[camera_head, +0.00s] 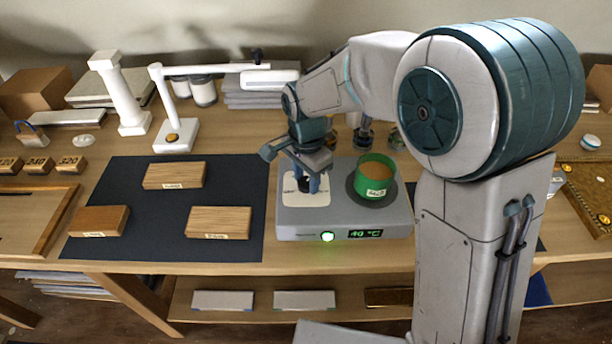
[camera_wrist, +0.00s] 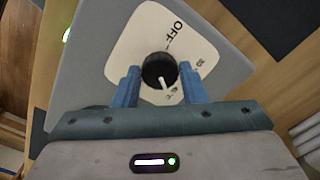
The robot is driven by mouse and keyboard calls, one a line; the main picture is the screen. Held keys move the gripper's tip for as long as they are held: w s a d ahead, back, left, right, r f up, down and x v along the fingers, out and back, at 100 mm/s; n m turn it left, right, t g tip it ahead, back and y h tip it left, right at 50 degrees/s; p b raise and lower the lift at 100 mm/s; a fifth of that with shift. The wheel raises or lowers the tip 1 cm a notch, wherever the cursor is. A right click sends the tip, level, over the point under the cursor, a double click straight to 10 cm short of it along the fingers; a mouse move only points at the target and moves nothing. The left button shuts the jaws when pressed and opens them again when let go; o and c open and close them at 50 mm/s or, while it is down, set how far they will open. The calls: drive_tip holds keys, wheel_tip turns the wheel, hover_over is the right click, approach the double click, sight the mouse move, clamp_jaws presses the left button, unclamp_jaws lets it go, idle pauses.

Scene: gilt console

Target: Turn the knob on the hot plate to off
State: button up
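The hot plate (camera_head: 345,222) stands on the table in the head view, with a lit green light and a green display reading about 40 °C. A green pot (camera_head: 376,178) with brown contents sits on its dark round plate. The black knob (camera_wrist: 159,71) shows in the wrist view on a white dial plate (camera_wrist: 130,46) marked OFF. Its white pointer line is turned away from the OFF mark, toward the lower side. My gripper (camera_wrist: 163,84) has its blue fingers on either side of the knob, apart; I cannot tell whether they touch it. In the head view my gripper hides most of the knob.
Wooden blocks (camera_head: 174,175) lie on a dark mat (camera_head: 135,215) left of the hot plate. A white lamp (camera_head: 176,134) and a white column (camera_head: 121,95) stand behind the mat. Small jars stand close behind the hot plate.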

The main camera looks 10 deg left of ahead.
drive_tip(key=c, duration=0.4)
drive_tip(key=shift+c, duration=0.2)
